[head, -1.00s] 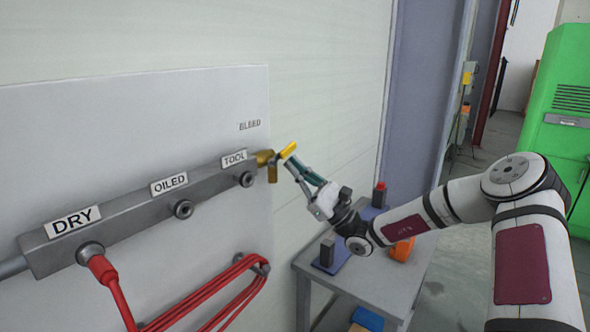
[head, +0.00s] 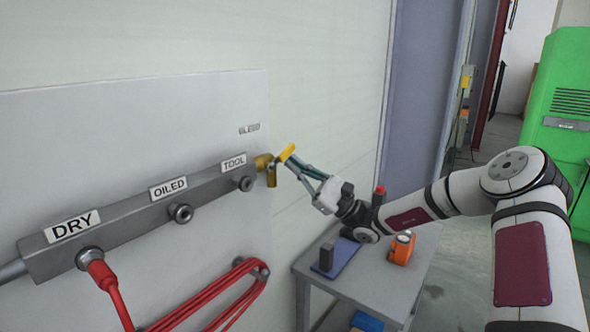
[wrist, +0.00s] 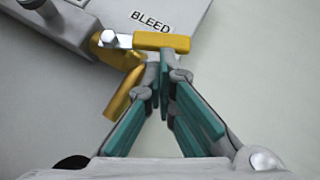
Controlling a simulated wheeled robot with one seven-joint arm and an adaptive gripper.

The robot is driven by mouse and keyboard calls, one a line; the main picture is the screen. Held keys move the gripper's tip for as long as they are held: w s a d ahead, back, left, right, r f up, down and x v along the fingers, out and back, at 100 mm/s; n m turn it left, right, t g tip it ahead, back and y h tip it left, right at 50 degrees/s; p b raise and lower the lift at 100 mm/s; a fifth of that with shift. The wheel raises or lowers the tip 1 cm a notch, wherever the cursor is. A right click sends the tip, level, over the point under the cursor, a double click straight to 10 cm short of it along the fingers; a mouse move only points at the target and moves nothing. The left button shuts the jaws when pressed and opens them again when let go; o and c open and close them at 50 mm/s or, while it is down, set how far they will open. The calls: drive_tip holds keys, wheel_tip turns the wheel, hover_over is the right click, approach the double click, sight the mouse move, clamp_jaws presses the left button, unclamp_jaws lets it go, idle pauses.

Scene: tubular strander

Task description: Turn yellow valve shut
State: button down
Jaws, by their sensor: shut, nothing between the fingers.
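The yellow valve handle (head: 287,153) is at the right end of the grey manifold, on a brass valve body (head: 264,161). In the wrist view, the handle (wrist: 162,42) lies nearly level across the picture below the BLEED label, its silver lever end on a bolt. The brass body and its downturned outlet (wrist: 122,95) show below left. My gripper (head: 294,163) is at the handle. In the wrist view, my gripper's fingertips (wrist: 166,66) are together just below the handle's right part, with nothing between them. They look very close to the handle; I cannot tell whether they touch it.
The grey manifold (head: 130,213) carries DRY, OILED and TOOL labels on a wall panel. A red hose (head: 108,290) hangs from the DRY port. A grey table (head: 385,285) below my arm holds an orange device (head: 402,248). A green cabinet (head: 560,110) stands at right.

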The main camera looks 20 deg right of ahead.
sight(293, 145)
wheel_tip(293, 145, up, 4)
drive_tip(key=n+g, duration=0.3)
drive_tip(key=n, duration=0.1)
drive_tip(key=n+g, duration=0.3)
drive_tip(key=n, duration=0.1)
drive_tip(key=shift+f+n+g+h, duration=0.15)
drive_tip(key=shift+n+g+h, duration=0.15)
drive_tip(key=shift+n+h, duration=0.1)
drive_tip(key=n, duration=0.1)
drive_tip(key=r+n+g+h, duration=0.1)
drive_tip(key=r+n+g+h+p, duration=0.1)
drive_tip(key=shift+s+a, duration=0.25)
drive_tip(key=shift+a, duration=0.1)
drive_tip(key=shift+s+a+r+n+g+h+p, duration=0.15)
drive_tip(key=shift+s+a+r+n+h+p, duration=0.15)
drive_tip(key=shift+n+h, duration=0.35)
drive_tip(key=shift+s+a+r+n+g+h+p, duration=0.1)
drive_tip(key=shift+a+r+n+g+h+p, duration=0.1)
drive_tip(key=shift+r+n+h, duration=0.4)
drive_tip(key=shift+f, duration=0.25)
drive_tip(key=shift+w, duration=0.1)
